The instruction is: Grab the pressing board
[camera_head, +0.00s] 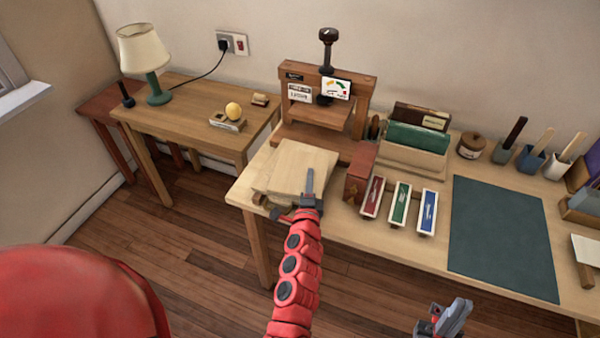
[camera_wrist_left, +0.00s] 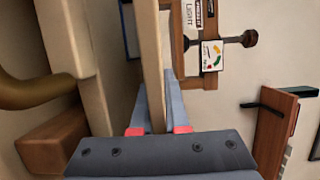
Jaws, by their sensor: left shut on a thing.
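The pressing board (camera_head: 300,165) is a flat, pale wooden board at the left end of the long workbench, over other pale wood pieces, in front of the wooden press. My left gripper (camera_head: 309,188) is at its front right edge. In the left wrist view, the left gripper (camera_wrist_left: 155,105) has one finger on each side of the pressing board (camera_wrist_left: 149,60), seen edge-on, and is shut on it. My right gripper (camera_head: 446,318) is low at the front right, away from the board; its jaw opening is unclear.
The wooden press (camera_head: 355,95) stands right behind the board. A reddish-brown block (camera_head: 359,175) and red, green and blue-labelled pieces (camera_head: 400,205) lie to the right. A dark mat (camera_head: 503,238) covers the bench further right. A side table (camera_head: 180,105) with a lamp (camera_head: 145,55) stands left.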

